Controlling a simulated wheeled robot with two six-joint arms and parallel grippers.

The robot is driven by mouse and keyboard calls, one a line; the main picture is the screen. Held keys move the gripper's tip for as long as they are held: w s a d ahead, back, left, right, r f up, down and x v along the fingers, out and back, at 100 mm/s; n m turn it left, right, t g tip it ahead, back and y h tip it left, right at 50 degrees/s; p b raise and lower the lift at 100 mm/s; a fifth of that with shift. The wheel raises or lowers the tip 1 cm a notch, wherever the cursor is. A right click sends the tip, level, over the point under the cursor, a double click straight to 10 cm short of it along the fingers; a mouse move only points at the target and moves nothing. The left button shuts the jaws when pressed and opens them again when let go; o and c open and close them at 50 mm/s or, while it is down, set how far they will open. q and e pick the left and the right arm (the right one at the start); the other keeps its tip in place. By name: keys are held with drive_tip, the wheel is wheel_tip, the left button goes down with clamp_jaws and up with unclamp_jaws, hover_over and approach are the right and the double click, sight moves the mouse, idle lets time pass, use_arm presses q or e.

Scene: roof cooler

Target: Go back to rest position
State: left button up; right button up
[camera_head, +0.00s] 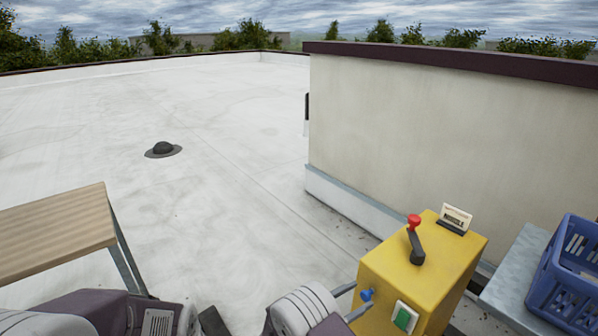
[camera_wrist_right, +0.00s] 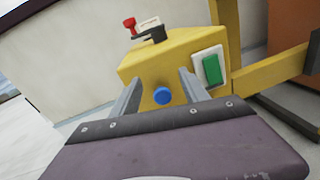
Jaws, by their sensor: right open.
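My right gripper (camera_wrist_right: 160,97) is open in the right wrist view. Its two grey fingers point at the yellow box, with a blue knob (camera_wrist_right: 162,96) showing between them and nothing held. In the head view, the right gripper (camera_head: 352,301) is at the bottom, just left of the yellow box (camera_head: 412,276) and close to its blue knob (camera_head: 367,294). I cannot tell whether the fingers touch the box. The box also has a green button (camera_head: 404,318) and a red-tipped lever (camera_head: 415,238). Part of my left arm shows at bottom left; its fingertips are not clearly visible.
A wooden table (camera_head: 52,232) stands at the left. A blue crate (camera_head: 566,275) sits on a grey surface (camera_head: 513,275) at the right. A beige wall (camera_head: 450,140) rises behind the yellow box. The white roof is open ahead, with a dark dome (camera_head: 163,149) on it.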

sight(406, 290)
drive_tip(key=s+d+r+m+g, duration=0.5)
drive_tip(key=d+r+m+g, duration=0.25)
drive_tip(key=d, duration=0.35)
drive_tip(key=s+d+m+g+y, duration=0.3)
drive_tip(key=s+d+m+y, duration=0.15)
drive_tip(key=s, duration=0.55)
drive_tip(key=s+a+f+m+y, duration=0.2)
drive_tip(key=s+a+m+y, duration=0.2)
drive_tip(key=s+a+y, duration=0.15)
drive_tip(key=s+a+f+m+t+y, duration=0.2)
drive_tip(key=a+f+m+y, duration=0.3)
drive_tip(key=a, duration=0.4)
wheel_tip(406, 290, up, 20)
drive_tip(key=w+m+t+p, duration=0.1)
drive_tip(key=w+p, duration=0.1)
drive_tip(key=p, duration=1.7)
drive_tip(key=shift+w+a+y, duration=0.3)
drive_tip(key=shift+w+y, duration=0.05)
drive_tip(key=shift+y, duration=0.05)
drive_tip(key=shift+d+m, duration=0.1)
drive_tip(key=shift+m, duration=0.2)
